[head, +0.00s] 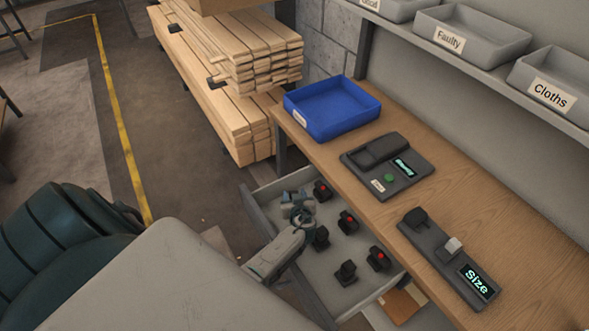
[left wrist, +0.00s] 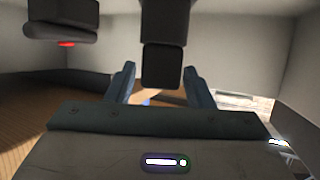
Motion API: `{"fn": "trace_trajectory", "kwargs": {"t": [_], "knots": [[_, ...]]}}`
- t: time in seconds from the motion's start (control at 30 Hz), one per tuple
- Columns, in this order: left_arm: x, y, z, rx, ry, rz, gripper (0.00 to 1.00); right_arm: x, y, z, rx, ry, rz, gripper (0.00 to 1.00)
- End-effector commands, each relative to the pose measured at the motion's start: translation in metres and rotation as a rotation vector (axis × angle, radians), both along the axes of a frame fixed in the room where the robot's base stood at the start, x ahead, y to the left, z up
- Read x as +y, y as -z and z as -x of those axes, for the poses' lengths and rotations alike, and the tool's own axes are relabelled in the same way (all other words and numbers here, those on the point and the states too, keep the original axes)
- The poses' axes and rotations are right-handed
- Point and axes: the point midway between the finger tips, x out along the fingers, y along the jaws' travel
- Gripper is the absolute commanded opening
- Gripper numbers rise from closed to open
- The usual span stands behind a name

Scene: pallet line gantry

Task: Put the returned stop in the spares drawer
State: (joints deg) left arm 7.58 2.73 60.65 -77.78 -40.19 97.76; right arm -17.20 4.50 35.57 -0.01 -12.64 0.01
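The spares drawer (head: 333,282) is pulled out below the bench. Several black stops stand in it, some with red tops, such as one stop (head: 347,222) near the middle. Which one is the returned stop I cannot tell. My left gripper (head: 296,203) is low over the drawer's left part, beside the stops. In the left wrist view its fingers (left wrist: 157,80) are apart. A black stop (left wrist: 163,62) shows between or beyond them, with a gap on its left. Another stop with red on it (left wrist: 62,22) is at upper left. My right gripper is not in view.
On the bench (head: 375,213) are an empty blue tray (head: 333,108), a grey device with a green button (head: 389,178) and a gauge with a Size display (head: 448,257). Labelled trays, including Faulty (head: 472,37) and Cloths (head: 552,80), line the shelf. Stacked timber (head: 225,95) stands behind the drawer.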

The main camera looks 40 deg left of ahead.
Motion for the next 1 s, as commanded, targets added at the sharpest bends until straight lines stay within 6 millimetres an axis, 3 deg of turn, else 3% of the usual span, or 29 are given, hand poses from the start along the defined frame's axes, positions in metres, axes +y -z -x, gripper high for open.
{"fn": "trace_trajectory", "kwargs": {"t": [0.4,1.0], "knots": [[0.0,-0.005,0.0,0.001,0.0,-0.001,0.54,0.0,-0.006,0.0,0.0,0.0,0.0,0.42],[-0.066,-0.037,0.066,0.0,0.0,0.003,0.54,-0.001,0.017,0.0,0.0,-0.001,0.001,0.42]]}}
